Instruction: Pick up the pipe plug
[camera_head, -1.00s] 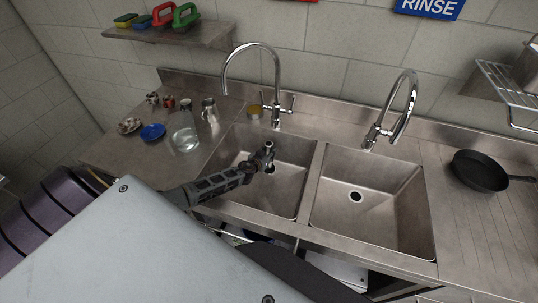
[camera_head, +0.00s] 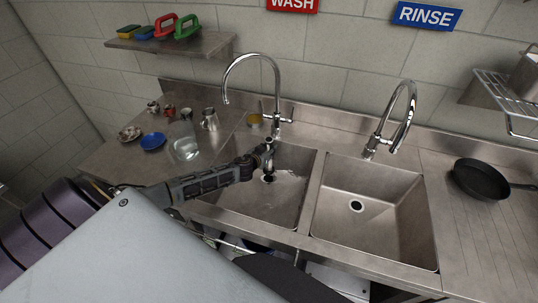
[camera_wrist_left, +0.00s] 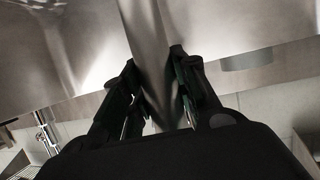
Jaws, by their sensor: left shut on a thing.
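The pipe plug (camera_head: 269,144) is a shiny upright metal tube over the left basin of the sink (camera_head: 290,203). My left gripper (camera_head: 263,155) comes in from the left and is shut on its upper part. In the left wrist view the tube (camera_wrist_left: 146,35) runs between the two dark fingers (camera_wrist_left: 160,95). The dark drain hole (camera_head: 268,179) shows just below the tube. I cannot tell how far the tube's lower end is from the drain. My right gripper is out of view.
Two tall taps (camera_head: 276,90) (camera_head: 408,110) rise behind the basins. A glass jug (camera_head: 185,149), a blue dish (camera_head: 152,141) and a metal pitcher (camera_head: 209,120) stand on the left counter. A black pan (camera_head: 480,178) lies on the right. The right basin (camera_head: 365,230) is empty.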

